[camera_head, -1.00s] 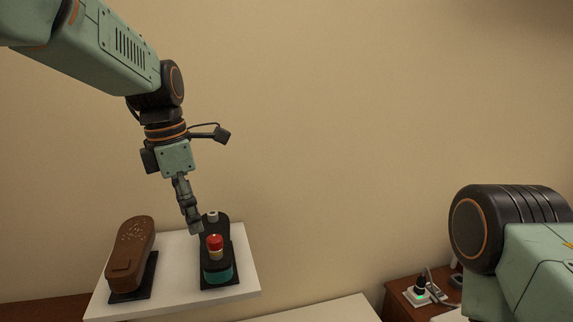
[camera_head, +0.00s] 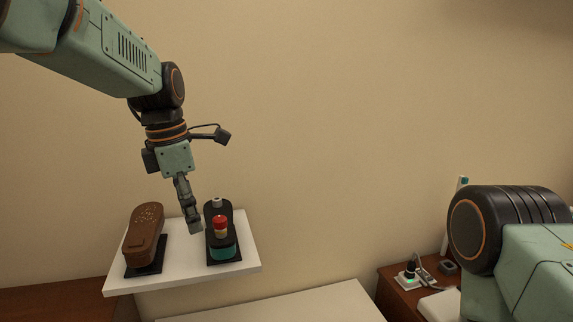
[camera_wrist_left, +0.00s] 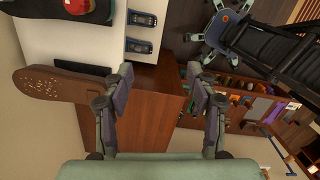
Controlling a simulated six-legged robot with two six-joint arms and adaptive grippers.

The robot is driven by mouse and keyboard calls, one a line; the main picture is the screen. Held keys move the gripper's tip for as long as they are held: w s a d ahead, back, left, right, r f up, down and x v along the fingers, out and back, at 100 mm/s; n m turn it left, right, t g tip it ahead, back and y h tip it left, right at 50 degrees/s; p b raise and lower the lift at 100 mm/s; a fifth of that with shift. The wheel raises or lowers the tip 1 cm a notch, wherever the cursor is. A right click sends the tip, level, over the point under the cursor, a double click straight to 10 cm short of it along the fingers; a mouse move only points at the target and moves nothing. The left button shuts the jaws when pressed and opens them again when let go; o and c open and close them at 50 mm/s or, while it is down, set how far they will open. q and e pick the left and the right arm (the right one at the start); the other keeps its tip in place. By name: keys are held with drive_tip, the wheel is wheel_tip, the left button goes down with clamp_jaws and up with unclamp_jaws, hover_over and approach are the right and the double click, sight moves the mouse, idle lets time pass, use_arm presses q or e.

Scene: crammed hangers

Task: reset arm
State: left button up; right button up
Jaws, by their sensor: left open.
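My left gripper (camera_head: 193,228) hangs down over the white shelf, just left of the black shoe-shaped object (camera_head: 212,212). Whether it touches that object cannot be told. In the left wrist view my left gripper (camera_wrist_left: 160,74) has its two fingers wide apart, with nothing between them. My right arm (camera_head: 530,265) shows only in part at the right edge of the head view. Its gripper is out of view.
The white shelf (camera_head: 190,275) carries a brown shoe-shaped object (camera_head: 146,232) and the black one, with a red-topped piece (camera_head: 220,224) on it. A brown side table (camera_head: 390,283) with small devices stands at right.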

use_arm(q)
drive_tip(key=w+a+f+m+t, duration=0.2)
drive_tip(key=w+f+m+t, duration=0.3)
drive_tip(key=m, duration=0.4)
drive_tip(key=s+a+f+m+b, duration=0.1)
drive_tip(key=s+f+m+b, duration=0.15)
drive_tip(key=f, duration=0.55)
drive_tip(key=s+a+f+m+y+b, duration=0.1)
drive_tip(key=s+f+m+b, duration=0.15)
drive_tip(key=f, duration=0.55)
drive_tip(key=s+a+f+m+b, duration=0.1)
drive_tip(key=f+m+b, duration=0.25)
drive_tip(key=f, duration=0.55)
drive_tip(key=s+f+m+g+b, duration=0.5)
drive_tip(key=s+f+b, duration=1.1)
drive_tip(key=s+f, duration=1.8)
drive_tip(key=shift+s+a+f+m+g+b, duration=0.25)
drive_tip(key=shift+s+m+g+b, duration=0.15)
drive_tip(key=shift+s, duration=0.85)
